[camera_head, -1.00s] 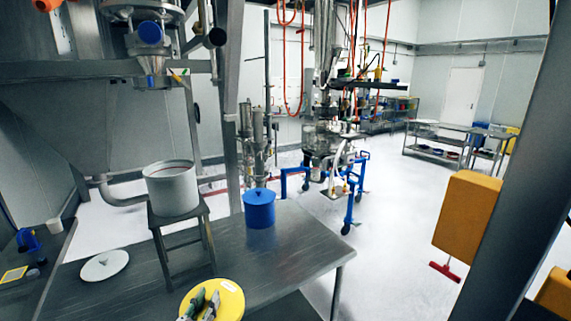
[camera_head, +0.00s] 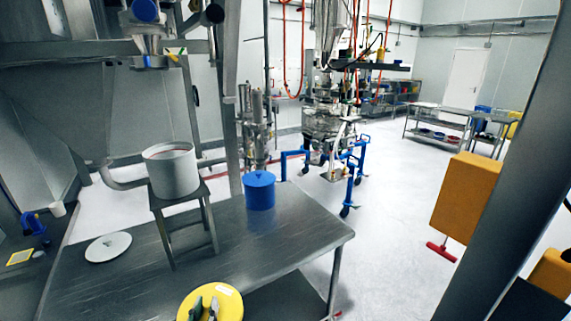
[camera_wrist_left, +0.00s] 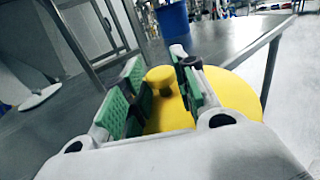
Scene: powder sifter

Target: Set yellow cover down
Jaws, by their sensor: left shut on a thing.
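The yellow cover (camera_head: 230,302) is a round flat disc with a knob, at the bottom of the head view by the table's near edge. My left gripper (camera_head: 206,308) is over its middle. In the left wrist view, the green-padded fingers of the left gripper (camera_wrist_left: 160,72) are on either side of the knob of the yellow cover (camera_wrist_left: 236,94), shut on it. I cannot tell whether the cover touches the table (camera_head: 285,235). My right gripper is not in view.
A grey-white pot (camera_head: 172,176) stands on a metal stool (camera_head: 208,218). A blue lidded container (camera_head: 259,192) stands on the table to the right of the stool. A white round lid (camera_head: 108,247) lies at left. The table's right part is bare.

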